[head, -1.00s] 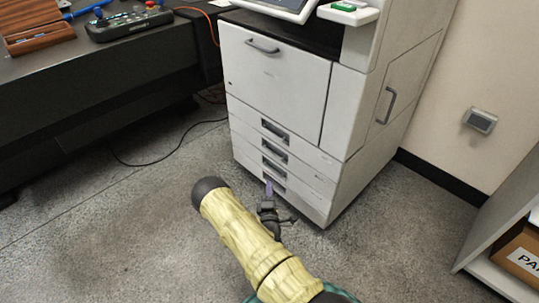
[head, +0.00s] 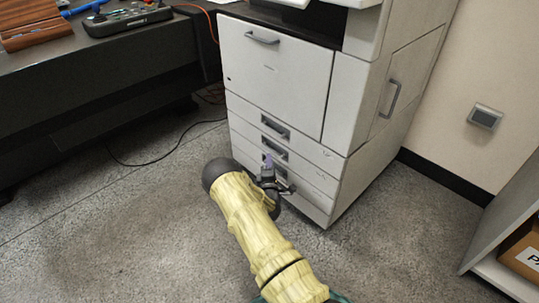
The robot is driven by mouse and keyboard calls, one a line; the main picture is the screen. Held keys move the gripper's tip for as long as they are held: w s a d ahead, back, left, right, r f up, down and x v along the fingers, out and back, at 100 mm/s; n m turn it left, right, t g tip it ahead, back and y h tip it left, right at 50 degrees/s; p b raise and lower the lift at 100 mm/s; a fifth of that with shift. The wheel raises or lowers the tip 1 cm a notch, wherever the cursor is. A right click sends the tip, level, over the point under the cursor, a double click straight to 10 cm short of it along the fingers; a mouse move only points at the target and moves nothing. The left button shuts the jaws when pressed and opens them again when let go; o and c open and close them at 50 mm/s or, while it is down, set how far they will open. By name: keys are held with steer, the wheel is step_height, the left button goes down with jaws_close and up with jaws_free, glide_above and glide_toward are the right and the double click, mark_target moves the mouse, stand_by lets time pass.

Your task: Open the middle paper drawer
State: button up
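The white printer has a stack of paper drawers low on its front. The middle paper drawer (head: 248,133) looks shut, flush with its neighbours. Its dark recessed handle (head: 275,148) shows just above my gripper. My gripper (head: 268,162) is in front of the lower drawers, with a purplish fingertip pointing up toward the middle handle. The head view does not show clearly whether the fingers are open or touch the drawer. My yellow-sleeved arm reaches up from the bottom and hides part of the lowest drawer.
The upper drawer's handle (head: 275,127) is just above, under a large front panel (head: 275,80). A dark desk (head: 90,75) with a control pendant (head: 127,18) stands at left. A cable lies on the floor. A shelf with a box (head: 525,250) is at right. Grey floor is open at left.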

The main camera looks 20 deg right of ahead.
mark_target(270, 150)
steer(key=b+x, duration=0.2)
steer(key=x, duration=0.3)
steer(key=shift+w+d+f, duration=0.1)
steer(key=shift+w, duration=0.05)
steer(key=shift+w+d+r, duration=0.15)
steer(key=shift+w+r, duration=0.05)
steer(key=shift+w, duration=0.15)
jaws_close()
